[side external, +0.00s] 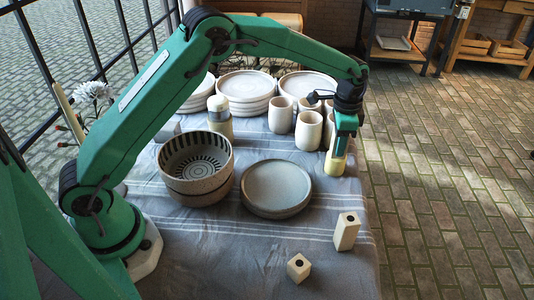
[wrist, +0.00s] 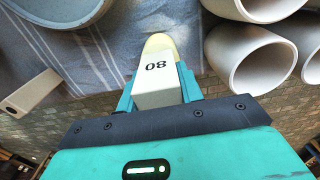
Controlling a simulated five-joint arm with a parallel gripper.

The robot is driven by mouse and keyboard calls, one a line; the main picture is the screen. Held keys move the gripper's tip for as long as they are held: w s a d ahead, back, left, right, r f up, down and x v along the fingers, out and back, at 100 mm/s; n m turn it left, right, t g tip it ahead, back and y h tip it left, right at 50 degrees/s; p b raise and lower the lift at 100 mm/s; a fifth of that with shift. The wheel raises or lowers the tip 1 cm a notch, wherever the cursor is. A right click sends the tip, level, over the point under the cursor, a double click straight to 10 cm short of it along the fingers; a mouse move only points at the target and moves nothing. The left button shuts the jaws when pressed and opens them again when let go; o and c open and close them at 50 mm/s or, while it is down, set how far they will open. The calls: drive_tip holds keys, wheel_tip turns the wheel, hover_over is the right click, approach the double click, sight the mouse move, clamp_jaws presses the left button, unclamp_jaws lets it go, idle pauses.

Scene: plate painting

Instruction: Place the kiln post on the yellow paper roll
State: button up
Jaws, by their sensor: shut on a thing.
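My gripper (side external: 342,148) is at the right edge of the table, beside the cups, pointing down. In the wrist view my gripper (wrist: 158,88) is shut on a pale square kiln post (wrist: 155,95) marked "80". The yellow paper roll (wrist: 158,42) shows just beyond the post's end in the wrist view. In the side view the pale yellow roll (side external: 335,164) shows directly below my fingers, which hide most of the post. I cannot tell whether post and roll touch.
Cups (side external: 309,130) stand close left of my gripper. A grey plate (side external: 276,188) and stacked bowls (side external: 195,166) lie further left. A tall post (side external: 346,232) and a short block (side external: 299,268) stand at the front. Plate stacks (side external: 246,88) are behind. Cloth between them is clear.

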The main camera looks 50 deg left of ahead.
drive_tip(key=shift+f, duration=0.15)
drive_tip(key=o, duration=1.1)
wheel_tip(320, 180, up, 11)
drive_tip(key=shift+r, duration=0.65)
